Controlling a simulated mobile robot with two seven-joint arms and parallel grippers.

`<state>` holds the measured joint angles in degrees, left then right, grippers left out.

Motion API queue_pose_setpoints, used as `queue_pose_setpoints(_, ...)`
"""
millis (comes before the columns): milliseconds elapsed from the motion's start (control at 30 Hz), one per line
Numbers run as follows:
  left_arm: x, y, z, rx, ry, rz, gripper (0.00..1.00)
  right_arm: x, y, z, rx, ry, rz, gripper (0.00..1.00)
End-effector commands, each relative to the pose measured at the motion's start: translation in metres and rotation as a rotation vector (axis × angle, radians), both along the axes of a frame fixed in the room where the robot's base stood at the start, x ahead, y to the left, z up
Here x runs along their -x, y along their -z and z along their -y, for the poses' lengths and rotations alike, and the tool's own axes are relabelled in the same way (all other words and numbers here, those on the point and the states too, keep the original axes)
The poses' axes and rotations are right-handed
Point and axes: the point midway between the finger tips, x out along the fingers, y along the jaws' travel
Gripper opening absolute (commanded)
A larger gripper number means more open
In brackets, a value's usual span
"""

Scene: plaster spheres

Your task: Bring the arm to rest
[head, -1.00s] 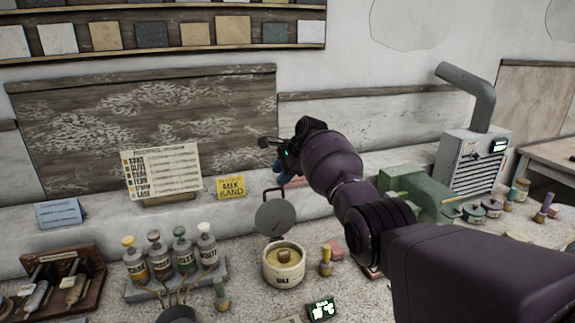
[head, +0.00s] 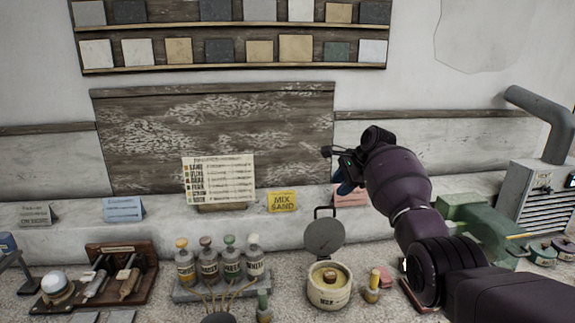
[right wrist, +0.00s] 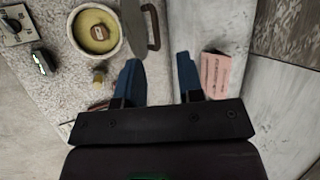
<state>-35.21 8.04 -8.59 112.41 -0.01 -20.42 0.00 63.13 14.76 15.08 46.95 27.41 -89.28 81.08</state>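My right arm comes in from the lower right in the head view. Its gripper (head: 345,172) is raised in front of the wall, above the counter and right of the mix sand sign. In the right wrist view the gripper (right wrist: 158,75) has two blue fingers set apart, with nothing between them but the surface beyond. The left gripper shows in neither view.
A pot (head: 329,290) with its lid (head: 324,238) raised stands on the counter below the gripper. A yellow sign (head: 282,201), several bottles (head: 230,265) and a pink card (head: 350,196) are nearby. A grey metal box (head: 540,200) with a pipe stands at right.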

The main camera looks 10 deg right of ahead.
Motion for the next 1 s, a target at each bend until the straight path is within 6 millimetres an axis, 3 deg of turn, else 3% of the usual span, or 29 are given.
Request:
queue_pose_setpoints(167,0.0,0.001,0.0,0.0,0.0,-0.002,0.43,-0.018,-0.012,0.005,0.095,-0.116,0.197,0.34)
queue_pose_setpoints(400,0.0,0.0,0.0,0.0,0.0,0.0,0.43,-0.046,-0.083,0.009,0.371,-0.264,0.615,0.34)
queue_pose_setpoints(567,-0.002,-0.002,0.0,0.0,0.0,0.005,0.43,-0.048,-0.104,0.013,0.59,-0.343,0.833,0.34)
queue_pose_setpoints(767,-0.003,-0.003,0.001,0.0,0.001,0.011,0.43,-0.032,-0.088,0.021,0.889,-0.441,1.032,0.34)
queue_pose_setpoints(1000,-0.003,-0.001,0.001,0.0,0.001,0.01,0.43,0.013,-0.033,0.027,1.207,-0.556,1.165,0.34)
